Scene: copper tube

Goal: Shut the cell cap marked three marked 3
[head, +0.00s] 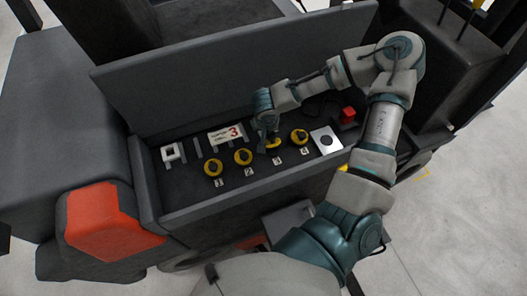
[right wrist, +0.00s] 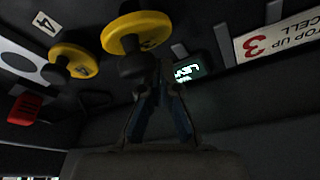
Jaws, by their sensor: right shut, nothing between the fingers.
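Several yellow caps with black knobs stand in a row in the dark tray, with number labels in front. The cap marked 3 (head: 275,143) is third from the left, partly hidden by my right gripper (head: 267,143). In the right wrist view the yellow cap (right wrist: 132,33) and its black knob (right wrist: 133,66) are just left of my right gripper's fingertips (right wrist: 160,78). That gripper is shut and empty, close beside the knob; I cannot tell whether it touches. I cannot tell how far the cap is turned. My left gripper is out of view.
Caps 1 (head: 213,168) and 2 (head: 243,157) are to the left; cap 4 (head: 299,137) is close right. A sign (head: 226,134) with a red 3 stands behind. A white plate (head: 326,140) and red block (head: 348,114) lie right. A raised panel (head: 210,80) rises behind.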

